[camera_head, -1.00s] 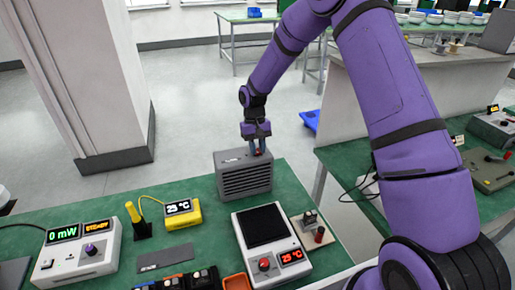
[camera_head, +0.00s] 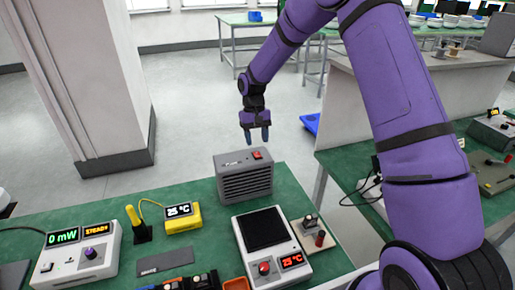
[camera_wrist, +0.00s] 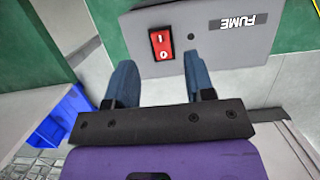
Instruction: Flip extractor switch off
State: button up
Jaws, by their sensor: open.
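The extractor (camera_head: 245,183) is a grey box with a slatted front at the back edge of the green bench. Its red rocker switch (camera_head: 257,155) is on the top face, towards the right. In the wrist view the extractor top (camera_wrist: 205,40) carries a "FUME" label, and the red switch (camera_wrist: 161,45) shows I and O marks beside a small dark dot. Which side of the rocker is pressed I cannot tell. My gripper (camera_head: 257,140) is open and empty, pointing down just above and behind the switch, apart from it. In the wrist view its two blue fingers (camera_wrist: 162,80) stand below the switch.
On the green bench (camera_head: 210,235) are a hot plate (camera_head: 265,228) with a red knob, a yellow thermometer (camera_head: 183,217) and a power meter (camera_head: 78,252). A pillar (camera_head: 105,80) stands at the left. Floor behind the extractor is clear.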

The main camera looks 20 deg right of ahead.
jog(key=v, duration=0.6)
dwell(0.3)
notch_tip(320, 180, up, 12)
jog(key=t, duration=0.2)
send_over(255, 152)
jog(key=s+d, duration=0.2)
jog(key=s, duration=0.4)
jog(key=s+d+r+t, duration=0.2)
jog(key=s+r, duration=0.6)
jog(key=s, duration=0.3)
jog(key=s+d+r+t, duration=0.1)
jog(key=s+t, duration=0.1)
jog(key=s, duration=0.9)
jog(key=s+d+r+t, duration=0.2)
jog(key=s, duration=0.9)
